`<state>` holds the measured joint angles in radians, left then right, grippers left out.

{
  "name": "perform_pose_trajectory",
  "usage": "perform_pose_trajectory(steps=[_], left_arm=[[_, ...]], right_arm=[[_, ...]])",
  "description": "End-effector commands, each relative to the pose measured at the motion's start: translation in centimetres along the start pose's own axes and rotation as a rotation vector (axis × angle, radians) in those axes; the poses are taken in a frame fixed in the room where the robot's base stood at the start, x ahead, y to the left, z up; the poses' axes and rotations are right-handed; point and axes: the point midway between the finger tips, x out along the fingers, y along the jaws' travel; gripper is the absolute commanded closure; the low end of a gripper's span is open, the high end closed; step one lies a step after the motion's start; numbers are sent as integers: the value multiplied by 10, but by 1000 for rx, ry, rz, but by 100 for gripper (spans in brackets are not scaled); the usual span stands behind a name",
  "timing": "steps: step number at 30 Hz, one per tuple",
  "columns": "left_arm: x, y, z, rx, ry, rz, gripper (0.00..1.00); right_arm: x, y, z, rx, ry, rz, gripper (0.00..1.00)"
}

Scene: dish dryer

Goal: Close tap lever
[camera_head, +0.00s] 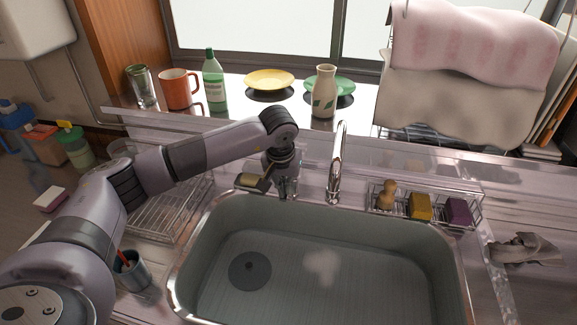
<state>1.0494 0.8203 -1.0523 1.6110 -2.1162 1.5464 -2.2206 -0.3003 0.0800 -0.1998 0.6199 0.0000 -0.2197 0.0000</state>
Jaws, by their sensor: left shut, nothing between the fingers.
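The chrome tap (338,165) stands upright at the back rim of the sink, its curved spout reaching over the basin. I cannot make out its lever clearly. My left arm comes in from the left, bends at the wrist and points down. My left gripper (286,188) is shut and empty over the sink's back edge, just left of the tap and apart from the spout. Whether it touches the lever cannot be told. My right gripper is not in view.
The sink basin (340,290) is empty apart from its drain and a pale patch. A wire caddy (477,214) with a brush and sponges sits right of the tap. A cream vase (324,92), plates, bottle and mugs stand on the back ledge. A wire rack (165,215) lies left.

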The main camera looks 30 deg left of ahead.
Motion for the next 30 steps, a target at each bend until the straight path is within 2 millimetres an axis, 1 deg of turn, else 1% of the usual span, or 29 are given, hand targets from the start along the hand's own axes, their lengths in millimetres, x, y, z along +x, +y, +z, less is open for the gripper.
perform_pose_trajectory(steps=[14,17,20,23,30], left_arm=[[0,0,1,1,0,0,100],[-3,0,0,1,1,0,100],[-15,1,-1,2,4,2,100],[-34,0,-1,2,6,2,100],[-85,0,-1,1,5,1,100]], right_arm=[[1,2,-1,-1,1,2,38],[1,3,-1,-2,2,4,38],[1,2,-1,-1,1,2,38],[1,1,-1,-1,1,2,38],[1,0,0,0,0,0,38]])
